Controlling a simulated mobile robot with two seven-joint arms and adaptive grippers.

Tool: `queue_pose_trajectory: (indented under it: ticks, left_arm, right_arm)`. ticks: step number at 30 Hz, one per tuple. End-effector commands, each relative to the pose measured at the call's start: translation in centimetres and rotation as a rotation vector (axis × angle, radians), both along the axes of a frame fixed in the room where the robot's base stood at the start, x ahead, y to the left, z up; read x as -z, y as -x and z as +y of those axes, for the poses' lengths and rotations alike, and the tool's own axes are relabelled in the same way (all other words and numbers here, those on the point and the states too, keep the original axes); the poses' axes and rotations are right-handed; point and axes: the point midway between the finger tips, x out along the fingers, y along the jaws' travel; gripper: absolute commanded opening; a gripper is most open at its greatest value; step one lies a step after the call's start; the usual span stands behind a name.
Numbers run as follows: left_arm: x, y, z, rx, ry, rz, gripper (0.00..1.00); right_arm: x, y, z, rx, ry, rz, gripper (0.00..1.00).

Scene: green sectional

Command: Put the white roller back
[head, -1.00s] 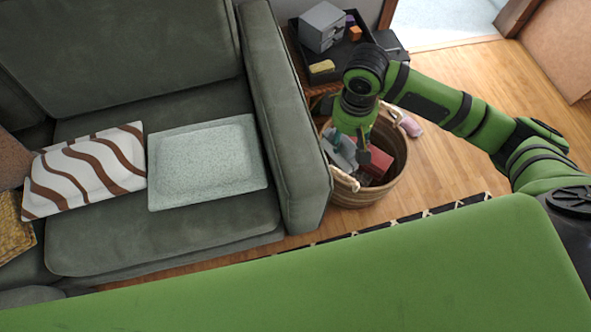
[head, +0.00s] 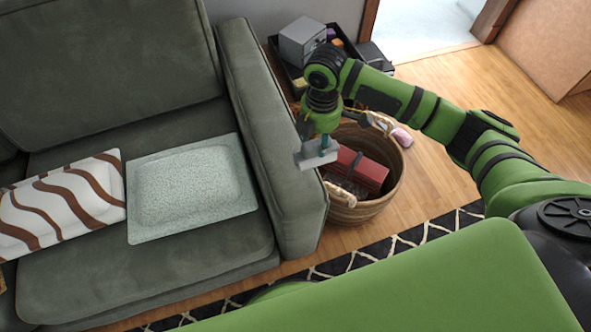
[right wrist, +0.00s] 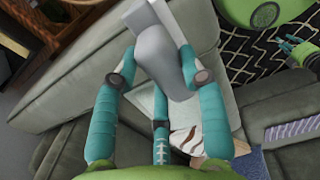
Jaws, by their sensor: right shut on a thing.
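My right gripper (head: 321,143) is shut on the white roller (head: 313,155), a pale grey-white piece held above the sofa's right armrest, beside the basket's rim. In the right wrist view the roller (right wrist: 168,58) sits between the teal fingers, with a rounded grey part and a flatter, paler part. The round woven basket (head: 372,208) stands on the floor right of the sofa, with a red box (head: 361,172) and dark items inside. My left gripper (right wrist: 298,50) shows small at the upper right of the right wrist view; its opening is unclear.
The green sofa (head: 90,60) fills the left, with a pale cushion (head: 190,190) and a brown-striped cushion (head: 65,200) on its seat. A dark tray (head: 285,72) with a grey box (head: 302,40) is behind the basket. A pink thing (head: 402,137) lies beside the basket.

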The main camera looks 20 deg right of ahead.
Motion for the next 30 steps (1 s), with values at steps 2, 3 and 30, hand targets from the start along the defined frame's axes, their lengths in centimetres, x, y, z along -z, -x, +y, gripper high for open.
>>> queue_pose_trajectory:
  ticks: [2, 3, 30]
  left_arm:
    - [-0.5, 0.0, 0.0, -0.001, -0.001, 0.0, 0.4]
    - [-0.6, 0.0, 0.0, -0.001, -0.001, 0.0, 0.4]
    - [-1.0, 0.1, 0.0, -0.001, -0.001, 0.003, 0.4]
  right_arm:
    - [1.0, 0.6, 2.0, -0.003, -0.003, 0.002, 0.16]
    - [1.5, 0.8, 2.8, -0.001, -0.002, 0.002, 0.16]
    - [7.8, 1.7, 6.0, 0.003, 0.001, -0.002, 0.16]
